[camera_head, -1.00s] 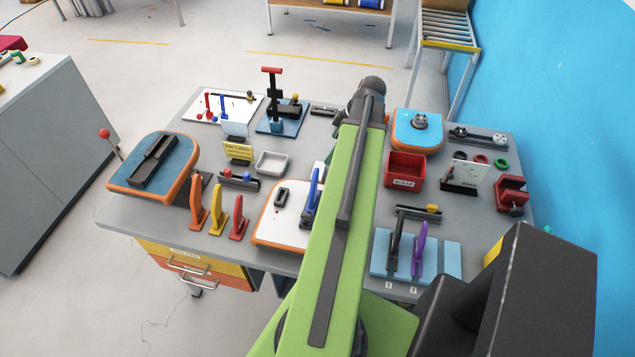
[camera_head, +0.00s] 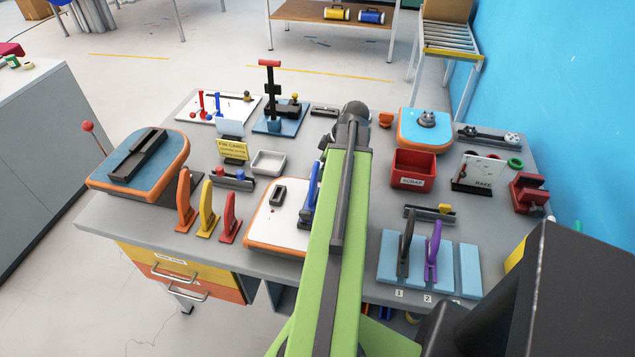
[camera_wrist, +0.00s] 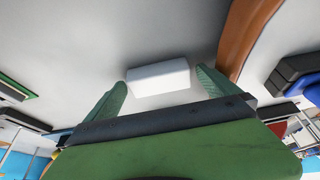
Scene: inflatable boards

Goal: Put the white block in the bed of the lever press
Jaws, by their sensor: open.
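The white block (camera_wrist: 158,77) lies on the grey bench top in the wrist view. My gripper (camera_wrist: 160,84) is open, with its green fingers on either side of the block's near part; I cannot tell whether they touch it. In the head view my arm hides the gripper tips and the block. A tall black press with a red handle (camera_head: 270,62), which looks like the lever press, stands on a blue base (camera_head: 262,126) at the back of the bench, left of my arm. Its bed is too small to make out clearly.
An orange-rimmed white board (camera_head: 265,222) with a blue lever lies left of my arm; an orange rim (camera_wrist: 243,40) shows close to the right finger. A grey tray (camera_head: 268,161) and yellow sign (camera_head: 232,150) stand near the press. A red scrap bin (camera_head: 413,170) is at right.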

